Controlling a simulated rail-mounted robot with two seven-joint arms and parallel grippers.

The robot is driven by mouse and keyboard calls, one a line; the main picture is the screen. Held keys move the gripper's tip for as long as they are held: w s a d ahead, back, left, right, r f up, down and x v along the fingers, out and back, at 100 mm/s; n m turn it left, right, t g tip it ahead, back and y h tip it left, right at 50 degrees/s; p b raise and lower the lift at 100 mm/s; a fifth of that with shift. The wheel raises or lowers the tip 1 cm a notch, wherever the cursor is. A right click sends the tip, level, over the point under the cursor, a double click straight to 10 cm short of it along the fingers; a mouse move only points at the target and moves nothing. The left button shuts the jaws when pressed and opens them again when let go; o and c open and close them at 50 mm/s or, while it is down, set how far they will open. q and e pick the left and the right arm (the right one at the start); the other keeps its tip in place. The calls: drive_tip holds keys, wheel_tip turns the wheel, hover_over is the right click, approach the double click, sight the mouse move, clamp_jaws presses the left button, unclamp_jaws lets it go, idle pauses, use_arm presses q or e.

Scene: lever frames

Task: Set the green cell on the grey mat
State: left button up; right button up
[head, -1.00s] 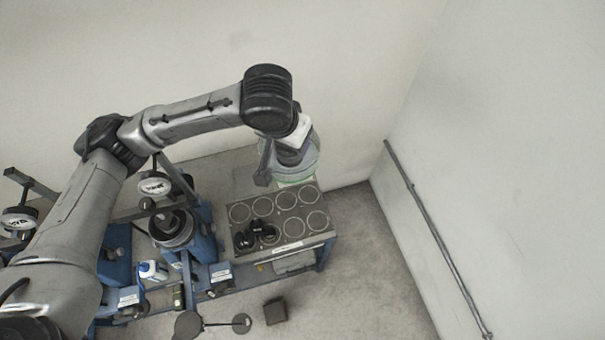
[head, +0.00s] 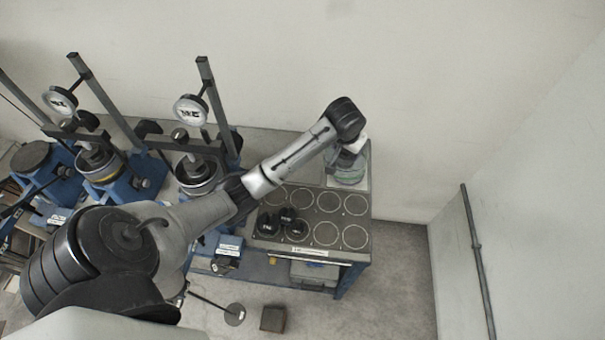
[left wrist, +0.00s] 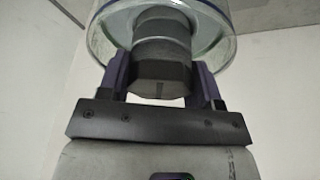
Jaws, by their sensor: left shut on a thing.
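The green cell is a clear, green-tinted round vessel (head: 346,172) with a dark grey stem on top, at the back right of the bench. My left gripper (head: 352,149) is shut on that stem. In the left wrist view the two fingers (left wrist: 160,85) clasp the grey stem (left wrist: 162,60), and the clear wall with its green edge (left wrist: 215,45) shows beyond. A pale grey square, seemingly the grey mat (head: 362,183), shows under and around the cell. I cannot tell whether the cell touches it. My right gripper is not in view.
A dark board with ringed circles (head: 325,214) lies just in front of the cell, with several black weights (head: 287,225) at its left. Blue lever frames (head: 203,170) with upright posts and dials stand to the left. A wall rises close behind the bench.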

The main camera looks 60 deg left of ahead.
use_arm(q)
drive_tip(key=s+a+f+n+b, duration=0.1)
drive_tip(key=s+a+f, duration=0.2)
drive_tip(key=f, duration=0.2)
drive_tip(key=s+a+f+b, duration=0.2)
drive_tip(key=a+f, duration=0.2)
drive_tip(key=f, duration=0.2)
drive_tip(key=shift+w+a+f+b, duration=0.2)
drive_tip(key=shift+w+a+f, duration=0.1)
drive_tip(key=shift+a+f, duration=1.55)
drive_tip(key=shift+w+a+f+b, duration=0.2)
drive_tip(key=shift+w+a+f, duration=0.1)
drive_tip(key=shift+a+f, duration=1.6)
drive_tip(key=shift+w+a+f+b, duration=0.2)
drive_tip(key=shift+w+a+f, duration=0.1)
drive_tip(key=shift+a+f, duration=1.55)
drive_tip(key=shift+a, duration=0.15)
drive_tip(key=o, duration=1.5)
drive_tip(key=shift+o, duration=0.2)
